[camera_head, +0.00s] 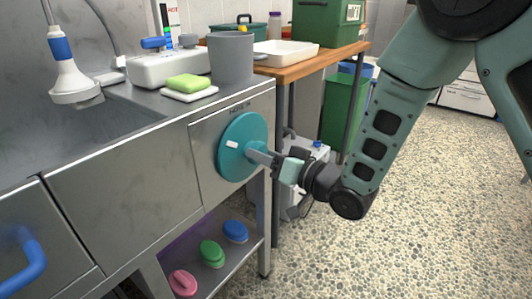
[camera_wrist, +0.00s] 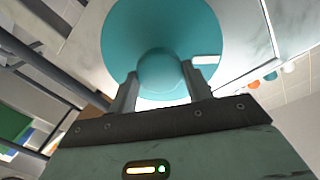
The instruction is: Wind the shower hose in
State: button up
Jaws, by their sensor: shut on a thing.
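A teal round reel disc (camera_head: 243,146) is mounted on the steel front panel of the counter in the head view. It has a white mark on its face. In the wrist view the disc (camera_wrist: 125,38) fills the upper middle, with a rounded teal knob (camera_wrist: 158,72) standing out from it. My gripper (camera_head: 258,156) reaches the disc from the right. In the wrist view my gripper (camera_wrist: 164,84) has one finger on each side of the knob and is shut on it. The shower head (camera_head: 73,80), white with a blue collar, rests in the sink area at upper left; a grey hose (camera_head: 101,22) shows behind it.
A grey bucket (camera_head: 231,57), a green sponge (camera_head: 187,83) and a white device (camera_head: 160,67) stand on the counter. Pink, green and blue brushes (camera_head: 211,252) lie on the shelf below. A wooden table (camera_head: 300,65) is behind. The pebbled floor at right is clear.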

jog(key=m+p, duration=0.5)
jog(key=m, duration=0.4)
jog(key=shift+m+p, duration=0.3)
jog(key=shift+p, duration=0.05)
jog(key=shift+f, duration=0.1)
dwell(0.3)
jog(key=o, duration=1.4)
jog(key=shift+c, duration=0.2)
